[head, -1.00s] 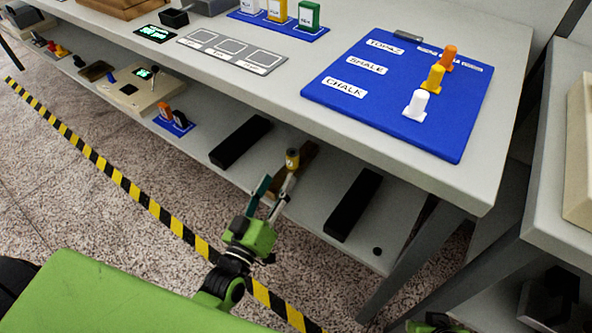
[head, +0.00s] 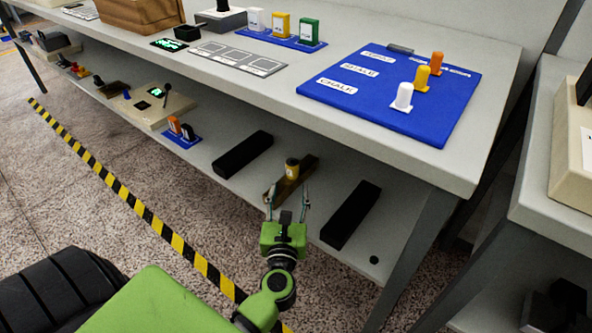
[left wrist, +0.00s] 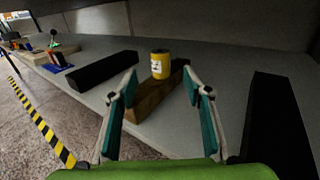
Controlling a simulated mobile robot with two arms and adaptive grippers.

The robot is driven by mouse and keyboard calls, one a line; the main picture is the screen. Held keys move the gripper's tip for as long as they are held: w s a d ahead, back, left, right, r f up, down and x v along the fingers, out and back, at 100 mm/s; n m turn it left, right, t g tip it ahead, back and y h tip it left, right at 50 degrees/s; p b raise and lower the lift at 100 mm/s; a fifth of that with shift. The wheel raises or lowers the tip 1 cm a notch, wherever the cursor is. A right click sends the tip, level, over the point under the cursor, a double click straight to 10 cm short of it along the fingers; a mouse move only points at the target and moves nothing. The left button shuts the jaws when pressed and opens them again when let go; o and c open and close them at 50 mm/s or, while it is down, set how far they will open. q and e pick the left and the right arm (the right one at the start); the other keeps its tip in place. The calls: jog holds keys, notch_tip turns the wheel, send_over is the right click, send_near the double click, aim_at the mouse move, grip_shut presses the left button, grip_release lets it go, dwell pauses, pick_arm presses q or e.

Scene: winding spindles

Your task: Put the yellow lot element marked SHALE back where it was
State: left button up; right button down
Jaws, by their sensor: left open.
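A yellow cylinder (head: 292,169) with a dark top stands upright on a brown wooden block (head: 306,166) on the lower shelf. In the left wrist view the cylinder (left wrist: 160,64) shows a white label, too small to read. My left gripper (head: 288,203) is open and empty at the near end of the block, short of the cylinder. In the left wrist view its fingers (left wrist: 160,84) stand apart on either side of the block. On the tabletop, a blue board (head: 360,110) has labels including CHALK and white, yellow (head: 421,79) and orange pegs. My right gripper is out of view.
Black bars flank the wooden block, one left (head: 243,154) and one right (head: 351,214). The tabletop edge overhangs the lower shelf. A blue stand (head: 290,40) with white, yellow and green pieces is at the back. A table leg (head: 410,262) stands at right.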

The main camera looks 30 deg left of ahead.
aim_at(292, 167)
pick_arm(q)
jog(key=x, duration=0.5)
jog(key=shift+r, duration=0.1)
jog(key=x, duration=0.3)
jog(key=shift+w+a, duration=0.15)
jog(key=shift+w, duration=0.2)
jog(key=shift+w+a+b, duration=0.25)
jog(key=shift+w+b, duration=0.05)
jog(key=shift+w, duration=0.1)
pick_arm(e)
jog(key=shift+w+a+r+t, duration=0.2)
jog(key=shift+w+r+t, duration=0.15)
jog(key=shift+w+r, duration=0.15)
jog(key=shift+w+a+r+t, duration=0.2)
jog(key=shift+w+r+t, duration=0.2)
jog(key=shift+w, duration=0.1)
pick_arm(q)
jog(key=shift+r, duration=0.1)
grip_shut()
jog(key=shift+r, duration=0.15)
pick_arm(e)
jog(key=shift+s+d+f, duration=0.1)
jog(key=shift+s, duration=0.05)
